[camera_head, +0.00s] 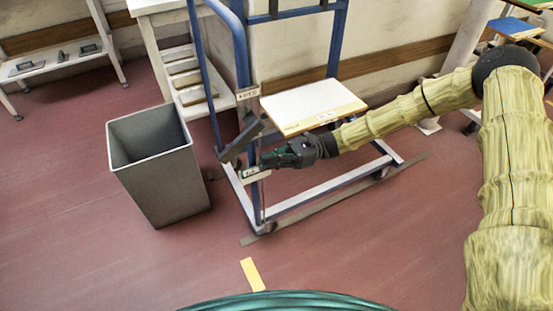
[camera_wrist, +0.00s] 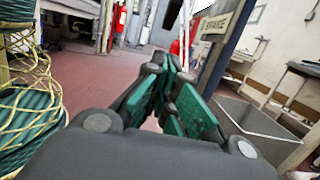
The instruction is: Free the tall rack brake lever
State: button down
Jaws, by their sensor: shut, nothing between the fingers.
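The tall rack (camera_head: 243,60) is a blue upright frame on a low wheeled base, with a plate marked BRAKE (camera_head: 248,91) on its front post. The plate also shows in the wrist view (camera_wrist: 215,23). A dark grey, tilted bar with a block-like end, apparently the brake lever (camera_head: 238,143), is low on that post. My gripper (camera_head: 255,170) is shut and empty, low beside the post, just below and right of the bar. I cannot tell whether it touches the bar. In the wrist view my green-padded fingers (camera_wrist: 175,85) are together; the bar cannot be made out there.
A grey open bin (camera_head: 160,175) stands close left of the rack. A pale board (camera_head: 312,104) rests on the rack above my forearm. A white table (camera_head: 160,50) is behind. A yellow floor strip (camera_head: 252,274) lies in front, where the red floor is clear.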

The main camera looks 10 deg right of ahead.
aim_at(239, 138)
jog(key=s+a+r+b, duration=0.1)
jog(key=s+a+r, duration=0.1)
jog(key=a+r, duration=0.2)
jog(key=shift+s+a, duration=0.15)
jog(key=shift+a, duration=1.25)
